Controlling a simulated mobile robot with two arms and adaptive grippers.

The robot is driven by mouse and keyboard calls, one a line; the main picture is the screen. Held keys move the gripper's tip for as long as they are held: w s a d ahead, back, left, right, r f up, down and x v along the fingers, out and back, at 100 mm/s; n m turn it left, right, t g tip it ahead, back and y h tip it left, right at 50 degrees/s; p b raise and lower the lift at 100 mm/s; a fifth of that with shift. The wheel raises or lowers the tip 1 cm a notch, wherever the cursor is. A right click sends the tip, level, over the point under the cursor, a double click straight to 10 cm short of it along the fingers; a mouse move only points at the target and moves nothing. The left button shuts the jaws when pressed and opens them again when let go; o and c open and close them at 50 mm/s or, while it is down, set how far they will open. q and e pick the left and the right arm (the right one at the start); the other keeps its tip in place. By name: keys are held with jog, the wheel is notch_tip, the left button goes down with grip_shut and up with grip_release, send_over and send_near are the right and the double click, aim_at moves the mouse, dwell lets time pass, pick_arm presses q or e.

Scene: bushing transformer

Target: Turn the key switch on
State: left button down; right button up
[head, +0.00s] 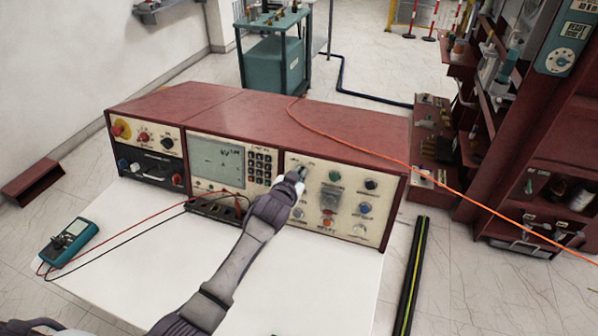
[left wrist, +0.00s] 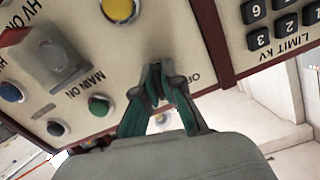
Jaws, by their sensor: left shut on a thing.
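The control console (head: 350,140) has a cream right-hand panel (head: 290,216) with knobs and lamps. My left gripper (head: 299,174) is at the upper left of this panel. In the left wrist view, which shows the panel upside down, the teal fingers of my left gripper (left wrist: 158,86) are closed together on the small dark key switch (left wrist: 155,70), beside a partly covered "OFF" label. The fingers hide most of the key, so I cannot tell its exact angle. A green "MAIN ON" lamp (left wrist: 98,105) sits close by. My right gripper is not in view.
A teal multimeter (head: 68,241) with red and black leads lies on the white table (head: 330,295). A meter with a keypad (head: 262,166) is left of the panel. An orange cable (head: 345,141) crosses the console top. Red shelving stands at right.

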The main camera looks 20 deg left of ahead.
pick_arm(q)
jog(key=m, duration=0.3)
jog(key=shift+p, duration=0.3)
jog(key=shift+m, duration=1.5)
jog(key=c, duration=1.3)
grip_release()
jog(key=shift+s, duration=0.15)
jog(key=v, duration=1.1)
jog(key=shift+s, duration=0.4)
jog(key=shift+d, duration=0.1)
